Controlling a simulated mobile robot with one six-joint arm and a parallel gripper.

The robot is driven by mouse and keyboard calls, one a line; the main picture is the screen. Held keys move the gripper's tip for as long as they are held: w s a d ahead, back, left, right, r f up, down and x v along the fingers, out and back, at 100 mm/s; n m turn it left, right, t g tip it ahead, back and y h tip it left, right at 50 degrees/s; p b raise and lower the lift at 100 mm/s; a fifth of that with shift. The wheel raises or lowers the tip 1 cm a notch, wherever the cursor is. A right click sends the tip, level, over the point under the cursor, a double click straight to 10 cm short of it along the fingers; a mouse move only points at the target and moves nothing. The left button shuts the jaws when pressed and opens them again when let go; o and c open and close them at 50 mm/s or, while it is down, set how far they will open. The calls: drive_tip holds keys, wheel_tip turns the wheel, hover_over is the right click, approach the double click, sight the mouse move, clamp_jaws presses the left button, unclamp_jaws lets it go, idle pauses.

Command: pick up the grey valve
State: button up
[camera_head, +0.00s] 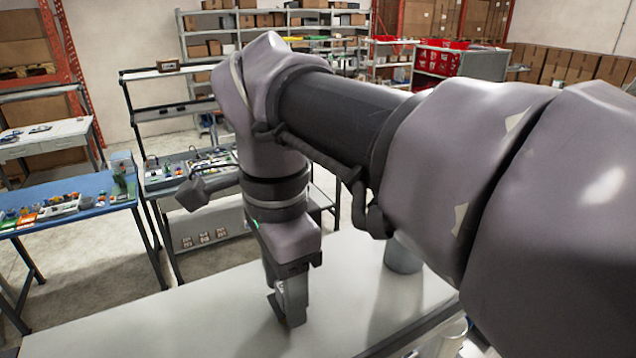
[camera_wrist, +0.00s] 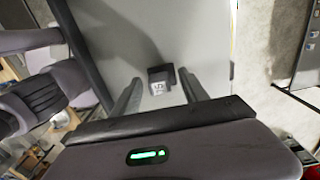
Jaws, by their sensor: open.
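My gripper (camera_head: 287,307) points down over the pale table in the head view. In the wrist view, my gripper (camera_wrist: 159,77) is open, with one dark finger on each side. A small dark grey piece with a pale, marked face (camera_wrist: 158,79) shows between and a little beyond the fingertips. It looks like the grey valve, but its shape is too small to make out fully. No finger visibly touches it; its gap to the fingers is hard to judge. In the head view I cannot pick it out near my gripper.
The pale table top (camera_head: 180,320) is mostly clear. A grey cylinder (camera_head: 403,257) stands on it to the right, partly behind my arm. A blue table (camera_head: 75,190) with small items is at the left, and a workbench (camera_head: 155,185) stands behind.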

clamp_jaws()
drive_tip(key=shift+r, duration=0.1)
